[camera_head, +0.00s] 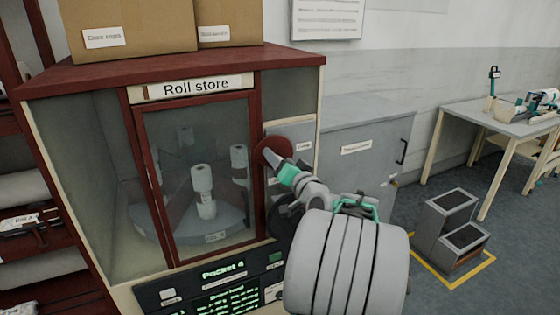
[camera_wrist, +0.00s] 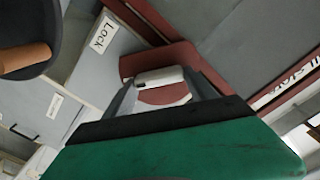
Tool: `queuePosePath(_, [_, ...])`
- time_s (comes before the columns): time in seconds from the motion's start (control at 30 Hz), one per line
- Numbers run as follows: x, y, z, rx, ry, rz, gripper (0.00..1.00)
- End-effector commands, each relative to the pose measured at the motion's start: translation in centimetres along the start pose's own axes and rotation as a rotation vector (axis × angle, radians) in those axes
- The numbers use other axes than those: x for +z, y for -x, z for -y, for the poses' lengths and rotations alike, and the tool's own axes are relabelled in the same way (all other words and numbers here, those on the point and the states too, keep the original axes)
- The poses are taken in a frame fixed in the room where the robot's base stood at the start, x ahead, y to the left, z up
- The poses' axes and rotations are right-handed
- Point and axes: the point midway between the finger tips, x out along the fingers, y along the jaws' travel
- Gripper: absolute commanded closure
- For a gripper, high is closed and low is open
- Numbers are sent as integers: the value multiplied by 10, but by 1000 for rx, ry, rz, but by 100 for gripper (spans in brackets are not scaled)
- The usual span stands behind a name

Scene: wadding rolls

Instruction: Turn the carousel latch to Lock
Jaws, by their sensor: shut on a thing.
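The carousel latch is a dark red round plate (camera_head: 268,150) on the grey panel right of the Roll store door. In the wrist view, a pale bar-shaped latch handle (camera_wrist: 158,77) crosses the red plate. My gripper (camera_head: 277,159) reaches the latch from the front right. In the wrist view, my gripper's fingers (camera_wrist: 162,90) stand on either side of the handle, shut on it. A "Lock" label (camera_wrist: 102,35) is beside the red plate in the wrist view. In the head view, my gripper hides part of the latch and its lower labels.
Behind the glass door (camera_head: 200,180), white rolls (camera_head: 203,179) stand on a round carousel. A console (camera_head: 222,285) below reads "Pocket 4". A dark round part with a brown handle (camera_wrist: 25,57) is close by in the wrist view. A grey step stool (camera_head: 452,232) stands right.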

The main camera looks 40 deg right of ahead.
Motion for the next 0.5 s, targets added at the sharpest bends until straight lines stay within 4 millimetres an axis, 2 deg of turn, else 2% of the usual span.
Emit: queuePosePath(0.5, [0,0,-2,2,-492,2,75])
